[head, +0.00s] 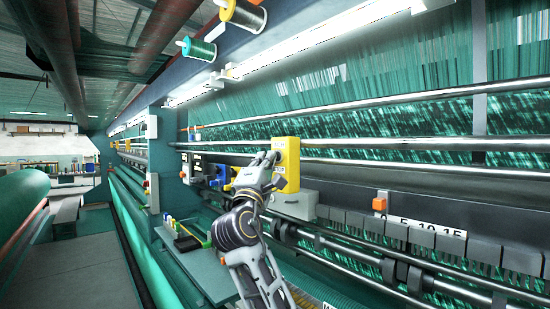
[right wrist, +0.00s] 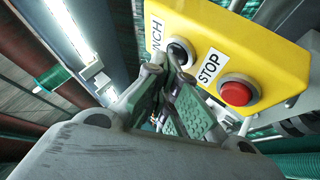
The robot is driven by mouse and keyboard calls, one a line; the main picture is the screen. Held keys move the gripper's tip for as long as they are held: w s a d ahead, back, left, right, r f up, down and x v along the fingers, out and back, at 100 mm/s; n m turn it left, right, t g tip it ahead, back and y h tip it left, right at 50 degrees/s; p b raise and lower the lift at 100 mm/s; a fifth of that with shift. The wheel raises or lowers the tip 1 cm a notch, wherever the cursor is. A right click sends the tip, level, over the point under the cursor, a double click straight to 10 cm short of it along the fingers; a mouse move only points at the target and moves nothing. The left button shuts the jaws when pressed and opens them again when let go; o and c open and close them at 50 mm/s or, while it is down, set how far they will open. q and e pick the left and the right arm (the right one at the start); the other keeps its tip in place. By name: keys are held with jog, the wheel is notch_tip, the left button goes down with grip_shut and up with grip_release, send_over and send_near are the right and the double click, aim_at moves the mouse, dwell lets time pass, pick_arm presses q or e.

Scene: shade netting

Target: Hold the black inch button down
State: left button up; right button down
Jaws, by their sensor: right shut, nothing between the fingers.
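The yellow control box (head: 289,162) stands on the machine rail in the middle of the head view, with my right gripper (head: 268,160) against or just in front of its left side. In the right wrist view the yellow box (right wrist: 272,42) shows a partly cut-off label ending in "NCH", a STOP label and a red button (right wrist: 238,91). The black button (right wrist: 181,50) has a pale ring. My right gripper's shut, empty fingertips (right wrist: 168,66) overlap its lower left edge. I cannot tell whether they touch or press it. My left gripper is not in view.
Long steel rollers (head: 400,175) run along the machine past the box. A grey block (head: 293,204) sits under the box. A green shelf (head: 196,272) with small items lies lower left. The aisle floor (head: 80,265) at left looks clear.

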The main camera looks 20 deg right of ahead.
jog(key=shift+s+a, duration=0.3)
jog(key=shift+a, duration=0.55)
jog(key=a, duration=0.1)
jog(key=s+a, duration=0.1)
jog(key=a, duration=0.2)
jog(key=shift+s+a+b, duration=0.35)
jog(key=shift+b, duration=0.05)
dwell(0.5)
jog(key=shift+f, duration=0.1)
dwell(0.9)
